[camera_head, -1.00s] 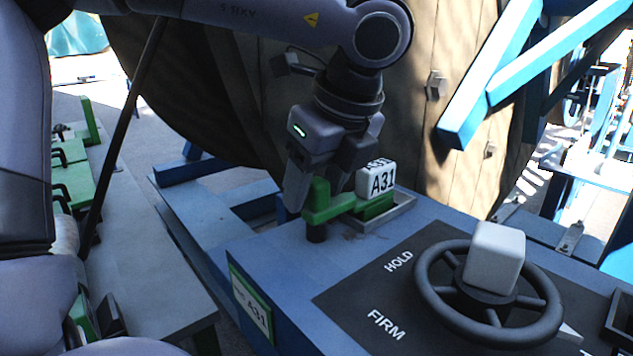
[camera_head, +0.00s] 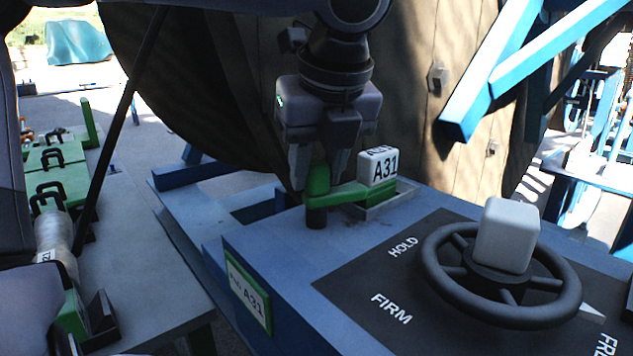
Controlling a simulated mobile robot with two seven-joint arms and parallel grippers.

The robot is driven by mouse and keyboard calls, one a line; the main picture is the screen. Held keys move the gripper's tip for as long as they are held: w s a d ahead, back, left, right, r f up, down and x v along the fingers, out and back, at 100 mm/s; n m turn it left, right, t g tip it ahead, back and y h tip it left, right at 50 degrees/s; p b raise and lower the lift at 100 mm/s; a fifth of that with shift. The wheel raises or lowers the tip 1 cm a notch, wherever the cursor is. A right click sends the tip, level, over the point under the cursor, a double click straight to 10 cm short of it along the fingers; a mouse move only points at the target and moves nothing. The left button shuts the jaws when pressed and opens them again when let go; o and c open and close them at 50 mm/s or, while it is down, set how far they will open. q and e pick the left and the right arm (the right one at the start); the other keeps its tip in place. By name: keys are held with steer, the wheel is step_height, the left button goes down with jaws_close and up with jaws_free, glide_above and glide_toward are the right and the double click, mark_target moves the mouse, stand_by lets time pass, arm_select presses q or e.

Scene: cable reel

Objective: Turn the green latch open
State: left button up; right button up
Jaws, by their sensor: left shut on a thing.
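The green latch (camera_head: 350,193) sits on the blue frame, with an upright green knob at its left end above a dark round pivot. Its arm runs right towards a white block marked A31 (camera_head: 383,169). My left gripper (camera_head: 318,180) comes down from above with one finger on each side of the knob and is shut on it. The far end of the latch lies by a green piece under the A31 block; whether they touch is unclear. My right gripper is not in view.
A black handwheel (camera_head: 453,292) with a white block on its hub stands at the right on a dark panel marked HOLD and FIRM. A large brown reel (camera_head: 210,90) rises behind the latch. A grey bench (camera_head: 150,280) with green parts is at left.

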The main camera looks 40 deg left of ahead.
arm_select(q)
steer(key=shift+f+m+t+b, duration=0.15)
steer(key=shift+m+t+b, duration=0.35)
steer(key=shift+m, duration=0.4)
steer(key=m+h+b, duration=0.1)
steer(key=m, duration=0.1)
steer(key=shift+m+t, duration=0.3)
steer(key=shift+m, duration=0.1)
steer(key=m, duration=0.2)
steer(key=shift+m+t+h+b, duration=0.3)
steer(key=shift+m+h, duration=0.1)
steer(key=m, duration=0.1)
steer(key=m+h, duration=0.1)
steer(key=shift+r+m, duration=0.2)
steer(key=shift+m, duration=0.1)
steer(key=shift+m+t+h+p, duration=0.3)
steer(key=shift+m+h+p, duration=0.45)
steer(key=shift+m, duration=1.15)
steer(key=o, duration=1)
steer(key=shift+c, duration=0.2)
steer(key=p+v, duration=0.1)
steer(key=v, duration=0.6)
